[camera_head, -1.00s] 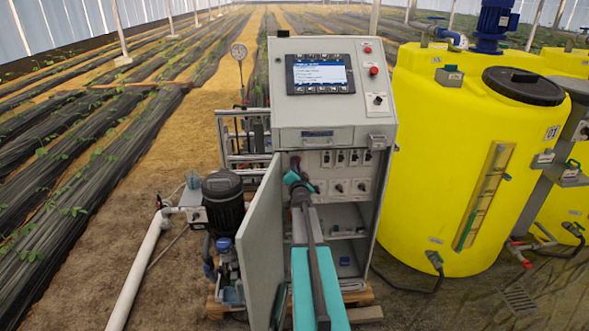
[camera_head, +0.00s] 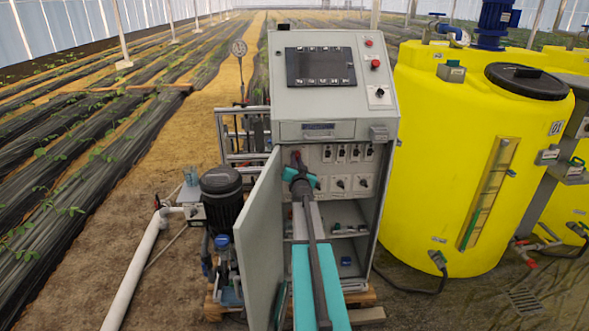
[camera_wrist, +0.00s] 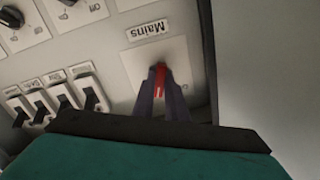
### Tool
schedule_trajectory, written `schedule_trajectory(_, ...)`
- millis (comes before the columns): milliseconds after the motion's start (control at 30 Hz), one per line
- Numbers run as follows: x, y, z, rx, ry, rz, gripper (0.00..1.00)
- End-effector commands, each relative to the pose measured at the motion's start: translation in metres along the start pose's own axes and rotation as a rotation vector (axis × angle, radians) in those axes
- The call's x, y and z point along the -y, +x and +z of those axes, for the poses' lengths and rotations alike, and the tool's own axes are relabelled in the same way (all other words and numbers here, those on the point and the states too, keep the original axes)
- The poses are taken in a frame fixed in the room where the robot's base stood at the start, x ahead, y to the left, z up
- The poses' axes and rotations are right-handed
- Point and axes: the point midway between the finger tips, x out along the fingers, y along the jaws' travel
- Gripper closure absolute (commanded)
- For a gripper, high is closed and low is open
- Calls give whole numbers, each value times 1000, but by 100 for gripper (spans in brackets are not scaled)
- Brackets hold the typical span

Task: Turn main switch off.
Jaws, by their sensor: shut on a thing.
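The main switch (camera_wrist: 162,72) is a red handle on a light plate, under a label reading "Mains", in the wrist view. My gripper (camera_wrist: 161,88) is shut on the red handle, with its dark fingers on either side of it. In the head view my gripper (camera_head: 297,165) reaches into the open cabinet at the upper left of the switch panel (camera_head: 352,170), and the handle is mostly hidden behind it. The display (camera_head: 320,69) on the cabinet's sloped top is dark.
The cabinet door (camera_head: 258,240) stands open just left of my arm. Several breakers (camera_wrist: 56,103) and black rotary knobs (camera_wrist: 72,2) sit beside the main switch. A yellow tank (camera_head: 440,160) stands right of the cabinet, and a pump (camera_head: 222,200) left of the door.

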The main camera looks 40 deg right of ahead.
Motion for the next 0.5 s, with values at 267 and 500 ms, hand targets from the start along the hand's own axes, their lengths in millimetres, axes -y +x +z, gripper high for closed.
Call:
schedule_trajectory(267,0,1,-2,-11,-245,-5,100)
schedule_trajectory(500,0,1,-3,-10,-472,-4,100)
